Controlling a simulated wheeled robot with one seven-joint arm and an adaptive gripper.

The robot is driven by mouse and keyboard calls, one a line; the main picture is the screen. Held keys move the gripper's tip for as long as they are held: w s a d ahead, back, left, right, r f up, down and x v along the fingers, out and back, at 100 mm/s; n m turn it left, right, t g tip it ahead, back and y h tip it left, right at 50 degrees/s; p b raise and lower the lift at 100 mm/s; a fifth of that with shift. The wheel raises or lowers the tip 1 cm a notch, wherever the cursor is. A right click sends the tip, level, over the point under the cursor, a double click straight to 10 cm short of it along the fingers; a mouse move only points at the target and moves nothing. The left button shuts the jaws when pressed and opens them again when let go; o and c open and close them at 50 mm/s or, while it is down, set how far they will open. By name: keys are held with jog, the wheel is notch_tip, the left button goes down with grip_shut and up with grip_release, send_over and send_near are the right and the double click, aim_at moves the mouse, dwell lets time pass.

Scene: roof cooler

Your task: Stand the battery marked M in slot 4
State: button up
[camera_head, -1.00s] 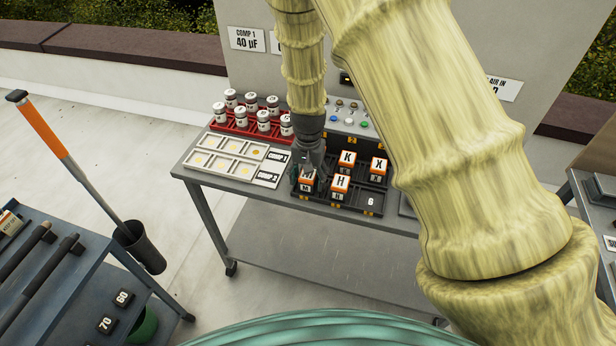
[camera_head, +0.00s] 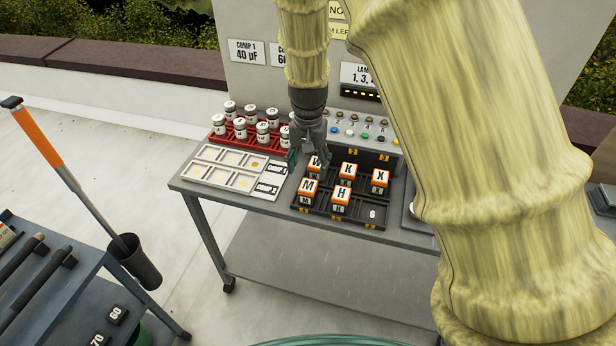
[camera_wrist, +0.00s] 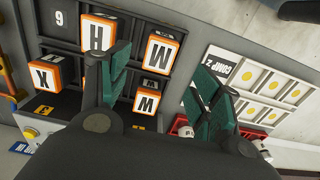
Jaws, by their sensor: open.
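The battery marked M (camera_head: 309,189) is an orange, white and black block.
Compartment 6 (camera_head: 371,214) is empty. A white tray (camera_head: 228,181) and a red rack of capacitors (camera_head: 240,136) are on the left. A switch panel stands close behind.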

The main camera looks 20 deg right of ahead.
jog(key=shift+r, duration=1.35)
